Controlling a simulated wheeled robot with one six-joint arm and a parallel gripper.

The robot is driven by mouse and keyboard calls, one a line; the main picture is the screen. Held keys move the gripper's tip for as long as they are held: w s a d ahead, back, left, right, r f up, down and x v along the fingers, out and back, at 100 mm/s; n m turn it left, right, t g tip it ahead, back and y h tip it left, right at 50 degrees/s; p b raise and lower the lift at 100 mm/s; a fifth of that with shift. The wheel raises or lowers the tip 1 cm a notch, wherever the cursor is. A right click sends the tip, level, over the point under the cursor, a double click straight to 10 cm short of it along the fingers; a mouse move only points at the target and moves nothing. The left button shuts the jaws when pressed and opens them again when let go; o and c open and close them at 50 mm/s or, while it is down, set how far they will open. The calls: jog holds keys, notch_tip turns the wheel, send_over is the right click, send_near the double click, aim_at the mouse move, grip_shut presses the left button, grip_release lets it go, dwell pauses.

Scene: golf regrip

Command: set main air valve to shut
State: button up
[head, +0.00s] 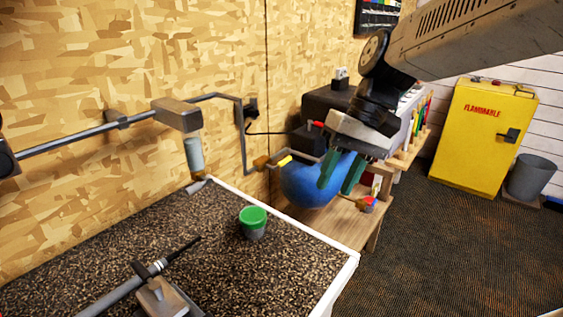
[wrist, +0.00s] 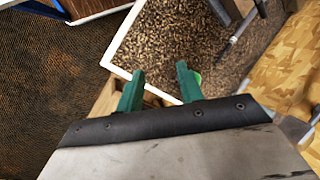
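A small yellow lever (head: 285,160) beside a brass-coloured fitting (head: 262,163) on the grey wall pipe looks like the main air valve. It sits low by the wall, just above and left of the blue tank (head: 305,186). The lever is small here, and I cannot tell its exact setting. My gripper (head: 341,172) is to the right of the lever, apart from it, with its green fingers pointing down in front of the blue tank. In the wrist view my gripper (wrist: 158,87) has its fingers spread with nothing between them. The valve does not show in the wrist view.
A speckled-top bench (head: 300,262) with a white edge holds a green-rimmed cup (head: 253,222) and a clamped club shaft (head: 115,296). The grey pipe (head: 80,135) runs along the wooden wall. A yellow cabinet (head: 483,135) and grey bin (head: 531,177) stand right, beyond open carpet.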

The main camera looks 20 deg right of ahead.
jog(key=w+f+y, duration=0.2)
jog(key=w+y, duration=0.2)
jog(key=w, duration=0.9)
jog(key=m+t+y, duration=0.3)
jog(key=y, duration=0.5)
send_near(289, 160)
jog(key=a, duration=0.4)
jog(key=shift+w+a+f, duration=0.1)
jog(key=shift+a+f, duration=0.1)
jog(key=shift+t, duration=0.4)
jog(key=a, duration=0.4)
jog(key=w+a+f, duration=0.1)
jog(key=a, duration=0.2)
jog(key=shift+c, duration=0.4)
grip_shut()
